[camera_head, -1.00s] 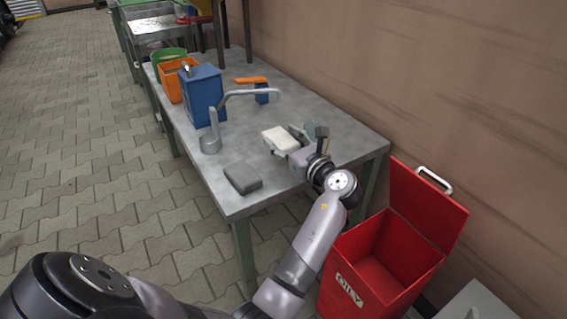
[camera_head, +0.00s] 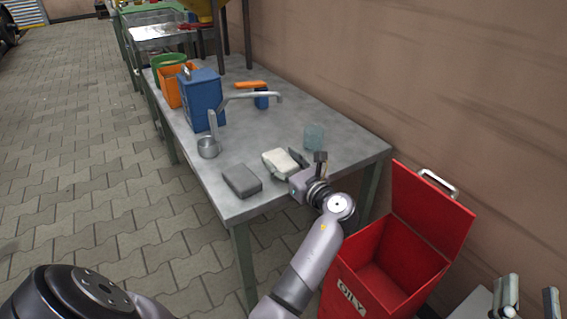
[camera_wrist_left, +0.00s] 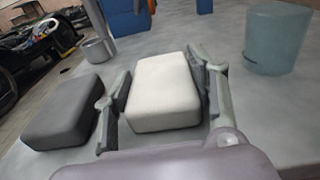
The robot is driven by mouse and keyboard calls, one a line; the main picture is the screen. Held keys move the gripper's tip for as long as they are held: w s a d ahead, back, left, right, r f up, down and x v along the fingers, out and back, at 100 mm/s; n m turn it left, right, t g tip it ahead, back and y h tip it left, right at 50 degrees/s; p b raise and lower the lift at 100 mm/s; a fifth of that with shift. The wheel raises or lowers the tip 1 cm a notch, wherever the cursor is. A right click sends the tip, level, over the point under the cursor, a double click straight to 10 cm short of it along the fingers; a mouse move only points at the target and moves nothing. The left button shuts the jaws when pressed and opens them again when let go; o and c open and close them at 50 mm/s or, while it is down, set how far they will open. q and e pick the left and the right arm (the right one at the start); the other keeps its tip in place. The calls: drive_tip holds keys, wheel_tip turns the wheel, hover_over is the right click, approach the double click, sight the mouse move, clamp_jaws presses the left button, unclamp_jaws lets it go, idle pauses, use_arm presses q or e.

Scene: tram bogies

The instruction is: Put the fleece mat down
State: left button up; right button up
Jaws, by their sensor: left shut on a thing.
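The white, soft-edged block, which I take to be the fleece mat (camera_head: 280,161), is between the fingers of my left gripper (camera_head: 286,163), over the front part of the grey metal table (camera_head: 345,145). In the left wrist view the mat (camera_wrist_left: 163,92) sits between both fingers of the gripper (camera_wrist_left: 165,100), which is shut on it. I cannot tell whether its underside touches the table. A dark grey block (camera_head: 242,181) lies just left of it, also in the left wrist view (camera_wrist_left: 62,112). My right gripper (camera_head: 530,300) shows partly at the bottom right, fingers apart and empty.
A bluish translucent cup (camera_head: 314,137) stands right of the mat. An open red bin (camera_head: 385,265) is beside the table's right end.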

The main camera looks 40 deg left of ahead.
use_arm(q)
drive_tip(key=o, duration=1)
drive_tip(key=shift+f, duration=0.1)
